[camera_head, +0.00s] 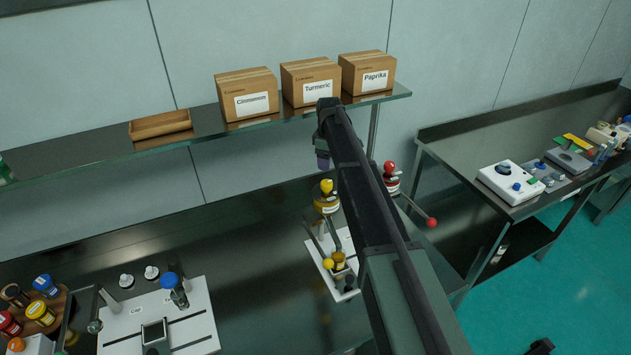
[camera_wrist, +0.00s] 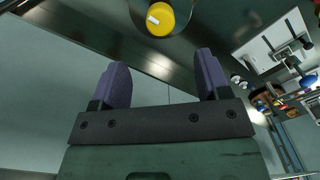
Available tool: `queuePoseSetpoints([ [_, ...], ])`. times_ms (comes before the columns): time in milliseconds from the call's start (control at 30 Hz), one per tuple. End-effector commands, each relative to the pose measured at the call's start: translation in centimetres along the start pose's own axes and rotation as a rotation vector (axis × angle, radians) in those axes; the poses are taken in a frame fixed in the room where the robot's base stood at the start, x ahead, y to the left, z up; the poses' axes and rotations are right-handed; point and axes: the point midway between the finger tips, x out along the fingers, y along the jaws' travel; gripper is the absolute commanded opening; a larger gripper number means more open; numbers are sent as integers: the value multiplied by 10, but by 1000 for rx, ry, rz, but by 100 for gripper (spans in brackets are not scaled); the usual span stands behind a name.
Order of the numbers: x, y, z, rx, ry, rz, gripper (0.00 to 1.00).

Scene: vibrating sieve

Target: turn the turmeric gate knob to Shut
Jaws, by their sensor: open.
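A yellow knob (camera_head: 326,186), which I take as the turmeric gate knob by its colour, sits atop a yellow-banded fitting on the dark bench. In the wrist view the yellow knob (camera_wrist: 160,19) shows from close up as a round disc with a small white mark, above a dark round base. Its setting words cannot be read. My gripper (camera_wrist: 160,58) is open and empty. Its two purple fingers stand apart, with the knob beyond their tips and not touching. In the head view my gripper (camera_head: 322,161) is above the knob, partly hidden by my arm.
A shelf (camera_head: 200,128) above holds a wooden tray (camera_head: 160,125) and cartons labelled Cinnamon (camera_head: 250,95), Turmeric (camera_head: 311,82) and Paprika (camera_head: 368,74). A red knob (camera_head: 389,166) and a red-ended lever (camera_head: 431,222) stand right of my arm. A yellow-ended lever (camera_head: 328,263) is below the yellow knob.

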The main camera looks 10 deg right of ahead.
Motion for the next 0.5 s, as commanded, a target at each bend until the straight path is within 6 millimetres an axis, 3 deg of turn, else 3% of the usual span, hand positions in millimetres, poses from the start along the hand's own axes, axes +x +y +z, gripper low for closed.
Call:
queuePoseSetpoints([
  [167,19,0,0,2,0,0,70],
  [500,97,-1,0,3,0,0,70],
])
